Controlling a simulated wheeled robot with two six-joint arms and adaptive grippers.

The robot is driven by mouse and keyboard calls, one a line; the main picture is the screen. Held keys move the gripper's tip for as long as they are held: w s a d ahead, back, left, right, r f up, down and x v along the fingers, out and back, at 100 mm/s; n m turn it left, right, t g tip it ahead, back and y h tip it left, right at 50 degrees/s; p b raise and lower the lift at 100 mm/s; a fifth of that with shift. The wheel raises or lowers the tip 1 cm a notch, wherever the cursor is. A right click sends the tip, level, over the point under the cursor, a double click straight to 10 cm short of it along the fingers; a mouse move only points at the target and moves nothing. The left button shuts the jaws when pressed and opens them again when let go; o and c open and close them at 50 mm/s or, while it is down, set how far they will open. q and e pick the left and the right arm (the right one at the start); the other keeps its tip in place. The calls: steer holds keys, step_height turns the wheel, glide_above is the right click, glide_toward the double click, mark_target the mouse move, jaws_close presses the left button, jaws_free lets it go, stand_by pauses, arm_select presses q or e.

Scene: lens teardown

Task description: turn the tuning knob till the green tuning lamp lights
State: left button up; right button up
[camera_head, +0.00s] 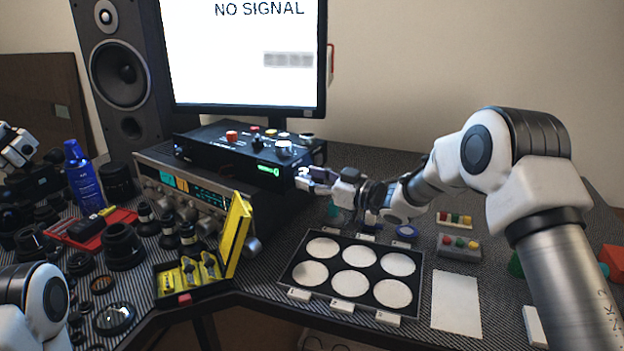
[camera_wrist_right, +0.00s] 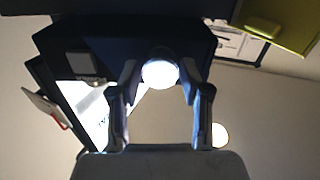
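A black box (camera_head: 225,146) with knobs on its top and a lit green readout (camera_head: 268,170) on its front stands on a silver receiver (camera_head: 150,160) with glowing meters. My right gripper (camera_head: 304,179) is at the right end of the box front. In the right wrist view, its two fingers (camera_wrist_right: 159,75) are apart on either side of a bright round knob (camera_wrist_right: 160,72); I cannot tell if they touch it. In the head view the gripper hides this knob. Which knob is the tuning knob is unclear. My left arm shows at the left edge; its fingers are not clear.
A monitor (camera_head: 245,60) reading NO SIGNAL stands behind the box. A yellow case (camera_head: 236,235) stands open before the receiver. A tray (camera_head: 352,292) with several white discs lies in front of my right gripper. Lenses and a blue bottle (camera_head: 82,178) crowd the left.

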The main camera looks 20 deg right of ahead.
steer(key=c, duration=0.5)
steer(key=shift+f+n+b, duration=0.1)
steer(key=shift+n+b, duration=0.3)
steer(key=shift+n, duration=1.1)
steer(key=o, duration=1.2)
steer(key=shift+c, duration=0.2)
